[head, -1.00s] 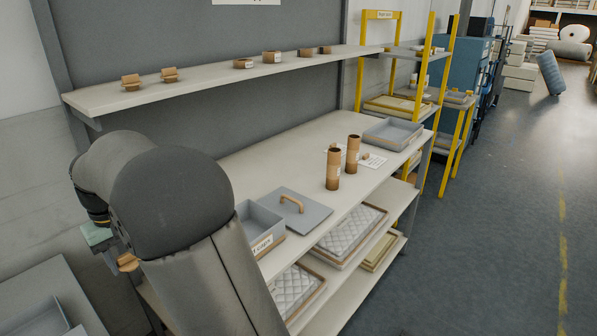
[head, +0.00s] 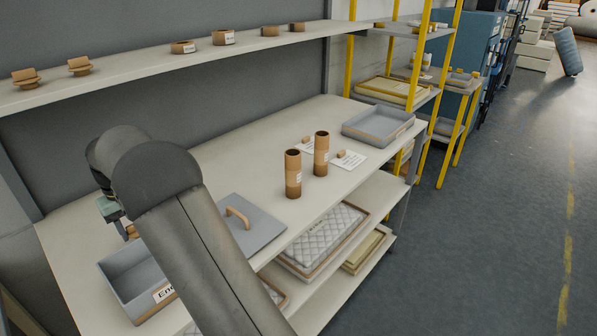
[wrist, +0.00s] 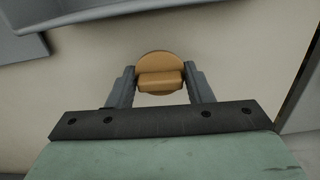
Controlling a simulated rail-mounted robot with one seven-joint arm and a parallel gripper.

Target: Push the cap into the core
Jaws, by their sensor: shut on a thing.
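My gripper (wrist: 160,84) is shut on a brown cap (wrist: 160,62), a round disc with a raised grip block between the fingers. In the head view the cap (head: 132,231) shows just below my gripper, partly behind my arm, over the left part of the bench. Two brown cardboard cores stand upright on the bench: a nearer core (head: 293,176) and another core (head: 321,155) just behind it to the right. Both are well to the right of my gripper, and their tops look open. Small brown pieces lie by white cards near them.
A grey end-cap box (head: 118,273) and a grey lid (head: 252,222) with a brown handle lie at the bench's near left. A grey tray (head: 378,127) sits at the far right end. A shelf (head: 130,75) with several brown pieces runs above the bench.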

